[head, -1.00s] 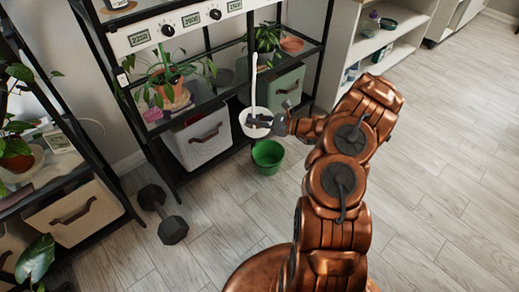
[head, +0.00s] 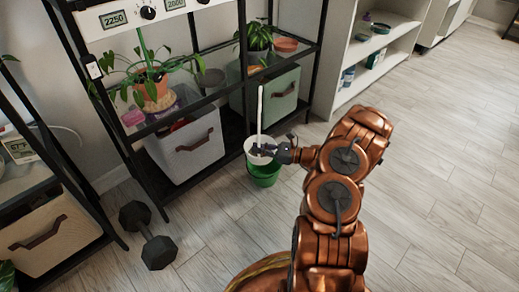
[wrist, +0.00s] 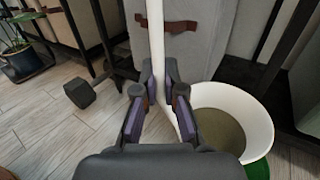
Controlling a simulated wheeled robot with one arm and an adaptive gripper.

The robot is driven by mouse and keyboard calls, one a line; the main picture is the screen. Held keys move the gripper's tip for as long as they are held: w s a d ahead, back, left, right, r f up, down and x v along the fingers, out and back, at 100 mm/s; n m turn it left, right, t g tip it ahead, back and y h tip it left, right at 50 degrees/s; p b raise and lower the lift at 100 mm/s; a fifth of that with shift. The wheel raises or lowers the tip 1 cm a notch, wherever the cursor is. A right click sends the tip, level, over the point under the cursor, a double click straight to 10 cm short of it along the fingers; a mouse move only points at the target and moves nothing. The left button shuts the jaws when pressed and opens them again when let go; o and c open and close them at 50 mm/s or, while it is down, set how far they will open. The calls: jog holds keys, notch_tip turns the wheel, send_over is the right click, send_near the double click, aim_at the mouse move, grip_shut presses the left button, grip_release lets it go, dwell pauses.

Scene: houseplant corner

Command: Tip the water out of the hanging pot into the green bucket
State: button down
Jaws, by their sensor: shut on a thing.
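The white hanging pot (head: 254,152) has a tall, thin white hanger (head: 260,106) rising from it. My gripper (head: 270,151) is shut on the hanger, low down near the pot rim. In the wrist view the hanger runs between the fingers (wrist: 163,84). The pot (wrist: 238,92) shows there on the right, looking upright or nearly so, with a dull brownish-grey content. The green bucket (head: 264,179) stands on the floor. The pot overlaps its back rim in the head view; whether they touch I cannot tell. In the wrist view a bit of the bucket (wrist: 260,169) shows below the pot.
A black shelf rack with plants stands behind, with a light grey bin (head: 187,145) and a green-grey bin (head: 278,95) on its lower shelf. A black dumbbell (head: 148,236) lies on the floor at left. Wooden floor (head: 430,200) is free at right.

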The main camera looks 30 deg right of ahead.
jog(key=shift+f+b, duration=0.7)
jog(key=shift+f, duration=0.7)
jog(key=shift+w+d+r+m+p, duration=0.2)
jog(key=shift+r+m+p, duration=0.1)
jog(key=shift+r+p, duration=0.2)
jog(key=w+d+r+m+p, duration=0.1)
jog(key=w+d+r+m, duration=0.2)
jog(key=w+d+m, duration=0.2)
jog(key=w+d+r+m+t+p, duration=0.1)
jog(key=w+d+r+m, duration=0.2)
jog(key=w+d+m, duration=0.2)
jog(key=shift+w+d+r+m+t+p, duration=0.3)
jog(key=shift+d+m, duration=0.95)
jog(key=shift+m, duration=0.95)
jog(key=shift+s, duration=0.1)
